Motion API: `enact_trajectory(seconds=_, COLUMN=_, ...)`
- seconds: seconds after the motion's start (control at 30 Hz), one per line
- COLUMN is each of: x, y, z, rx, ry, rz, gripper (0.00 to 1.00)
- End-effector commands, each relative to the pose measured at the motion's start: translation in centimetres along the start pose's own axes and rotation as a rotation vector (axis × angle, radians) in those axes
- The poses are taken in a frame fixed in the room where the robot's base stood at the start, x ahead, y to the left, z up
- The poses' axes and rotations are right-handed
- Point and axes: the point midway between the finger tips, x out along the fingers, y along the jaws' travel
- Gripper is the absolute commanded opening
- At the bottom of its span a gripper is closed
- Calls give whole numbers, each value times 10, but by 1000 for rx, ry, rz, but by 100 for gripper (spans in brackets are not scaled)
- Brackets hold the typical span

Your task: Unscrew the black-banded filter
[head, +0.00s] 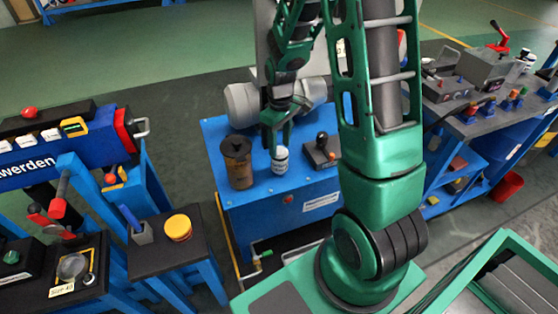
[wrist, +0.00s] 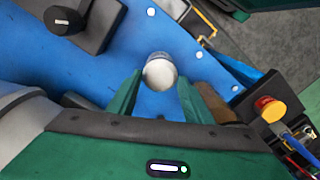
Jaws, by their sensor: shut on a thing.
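A small white cylindrical filter (head: 281,161) stands on the blue bench top in the head view, with dark marking around it; I cannot make out clearly whether this is a black band. My gripper (head: 276,147) reaches down to it from above. In the wrist view the filter's pale round end (wrist: 160,72) sits between the two green fingertips of my gripper (wrist: 159,84), which are shut on it. The filter's lower part and its seat are hidden in the wrist view.
A brown canister (head: 238,168) stands close left of the filter on the blue bench (head: 258,205). A grey box with a black knob (head: 321,150) is close on the right. Grey cylinders (head: 243,105) lie behind. A stand with a yellow-topped button (head: 179,227) is at left.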

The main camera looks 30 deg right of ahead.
Motion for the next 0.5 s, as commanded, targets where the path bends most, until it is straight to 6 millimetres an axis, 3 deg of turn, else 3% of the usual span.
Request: enact_trajectory(seconds=0.5, x=-2, y=0, z=0, rx=-61, ry=1, rz=1, gripper=15)
